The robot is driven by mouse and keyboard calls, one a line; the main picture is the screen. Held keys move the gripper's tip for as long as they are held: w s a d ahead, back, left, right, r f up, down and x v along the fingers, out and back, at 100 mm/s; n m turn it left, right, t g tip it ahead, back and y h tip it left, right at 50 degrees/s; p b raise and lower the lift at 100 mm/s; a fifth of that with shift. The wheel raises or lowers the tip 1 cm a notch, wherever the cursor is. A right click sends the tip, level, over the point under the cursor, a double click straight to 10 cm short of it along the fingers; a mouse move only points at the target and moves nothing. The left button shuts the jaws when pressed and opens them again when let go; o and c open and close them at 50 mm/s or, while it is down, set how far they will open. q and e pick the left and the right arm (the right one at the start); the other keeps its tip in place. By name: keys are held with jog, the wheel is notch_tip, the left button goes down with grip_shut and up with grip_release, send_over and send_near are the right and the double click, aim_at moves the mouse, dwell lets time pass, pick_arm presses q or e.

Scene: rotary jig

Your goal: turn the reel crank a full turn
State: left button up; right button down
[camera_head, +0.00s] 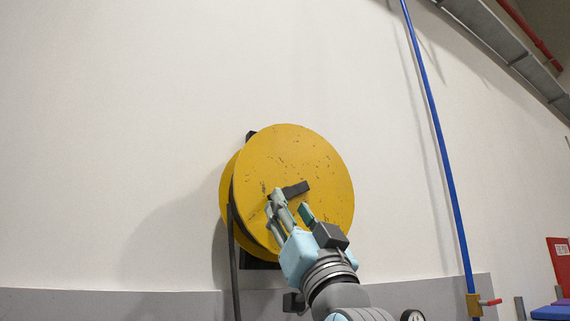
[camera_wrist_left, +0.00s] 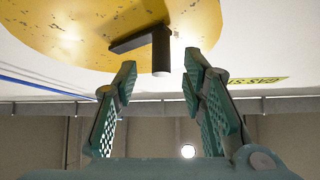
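The yellow round reel (camera_head: 320,160) with worn, speckled paint is mounted at the wall. Its dark crank (camera_head: 296,189) lies across the disc near the middle, partly hidden behind my gripper. In the left wrist view, the crank arm (camera_wrist_left: 128,43) runs along the yellow face, and a dark cylindrical handle (camera_wrist_left: 161,52) sticks out from its end. My left gripper (camera_head: 289,204) is in front of the reel, open. In the left wrist view its teal fingers (camera_wrist_left: 161,68) stand apart, with the handle's tip in the gap near the fingertips. I cannot tell whether they touch. My right gripper is not visible.
A dark hose or post (camera_head: 234,270) runs down at the reel's left. A blue pipe (camera_head: 440,150) with a brass valve (camera_head: 474,304) stands to the right. A red sign (camera_head: 560,262) is at the far right. The wall around the reel is clear.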

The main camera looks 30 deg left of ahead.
aim_at(297, 189)
pick_arm(q)
jog(key=p+x, duration=0.1)
jog(key=x, duration=0.4)
jog(key=shift+p, duration=0.35)
jog(key=shift+s+a+r, duration=0.1)
jog(key=shift+a+r, duration=0.1)
jog(key=shift+f, duration=0.1)
jog(key=shift+c, duration=0.6)
jog(key=shift+w, duration=0.2)
jog(key=c, duration=0.3)
jog(key=shift+s, duration=0.1)
grip_shut()
